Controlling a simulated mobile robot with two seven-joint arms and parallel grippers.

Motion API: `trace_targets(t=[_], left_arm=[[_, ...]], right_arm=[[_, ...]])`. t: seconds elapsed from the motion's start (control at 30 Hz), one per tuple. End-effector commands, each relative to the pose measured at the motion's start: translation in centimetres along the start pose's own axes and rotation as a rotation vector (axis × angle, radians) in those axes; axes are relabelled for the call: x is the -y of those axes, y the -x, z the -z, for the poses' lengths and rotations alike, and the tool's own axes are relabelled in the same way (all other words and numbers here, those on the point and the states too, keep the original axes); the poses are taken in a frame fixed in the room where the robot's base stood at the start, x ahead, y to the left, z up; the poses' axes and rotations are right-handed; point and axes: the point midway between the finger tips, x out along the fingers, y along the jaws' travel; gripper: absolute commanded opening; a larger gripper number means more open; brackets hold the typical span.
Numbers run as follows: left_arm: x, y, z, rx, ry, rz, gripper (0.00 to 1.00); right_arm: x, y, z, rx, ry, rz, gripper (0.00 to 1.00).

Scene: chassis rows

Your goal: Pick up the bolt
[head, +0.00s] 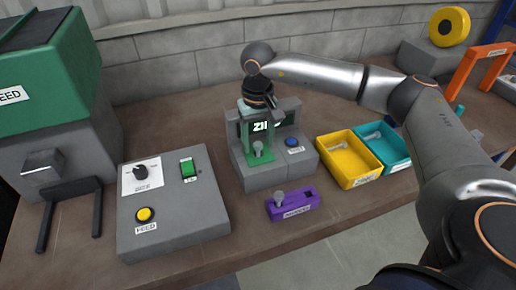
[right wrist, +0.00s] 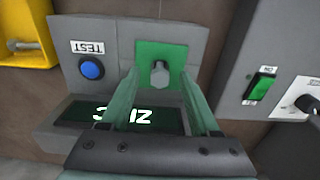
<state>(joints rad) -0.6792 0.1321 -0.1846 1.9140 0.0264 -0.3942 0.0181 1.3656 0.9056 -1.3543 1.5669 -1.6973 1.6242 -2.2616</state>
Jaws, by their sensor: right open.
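A grey bolt (head: 258,148) stands upright, head up, on the green pad of the grey test stand (head: 265,178). In the right wrist view the bolt (right wrist: 160,74) shows on the green plate (right wrist: 175,52). My right gripper (head: 258,137) points down over the stand, its green fingers open and spread to either side of the bolt. I cannot tell whether they touch it. Other bolts lie in the yellow bin (head: 347,177) and the teal bin (head: 398,165), and one stands in the purple block (head: 304,208). My left gripper is not in view.
The stand has a lit display (right wrist: 125,114) and a blue button (head: 292,142). A grey control box (head: 185,225) with switches stands to the left, near a green-topped feeder (head: 45,80). An orange frame (head: 472,70) stands at the right.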

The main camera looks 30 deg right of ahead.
Motion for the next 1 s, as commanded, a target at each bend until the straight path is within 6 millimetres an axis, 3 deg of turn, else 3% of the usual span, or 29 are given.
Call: trace_targets(t=[0.13, 0.37, 0.9, 1.0], left_arm=[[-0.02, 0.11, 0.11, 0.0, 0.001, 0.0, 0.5], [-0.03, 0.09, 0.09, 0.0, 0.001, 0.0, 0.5], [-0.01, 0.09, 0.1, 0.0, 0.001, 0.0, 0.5], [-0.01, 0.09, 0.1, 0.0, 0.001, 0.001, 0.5]], right_arm=[[-0.05, -1.38, -0.05, 0.002, 0.0, 0.0, 0.62], [-0.05, -1.55, -0.03, 0.0, -0.001, 0.0, 0.62], [-0.02, -1.48, -0.02, 0.0, -0.001, 0.001, 0.03], [-0.02, -1.48, -0.01, 0.0, -0.001, 0.001, 0.0]])
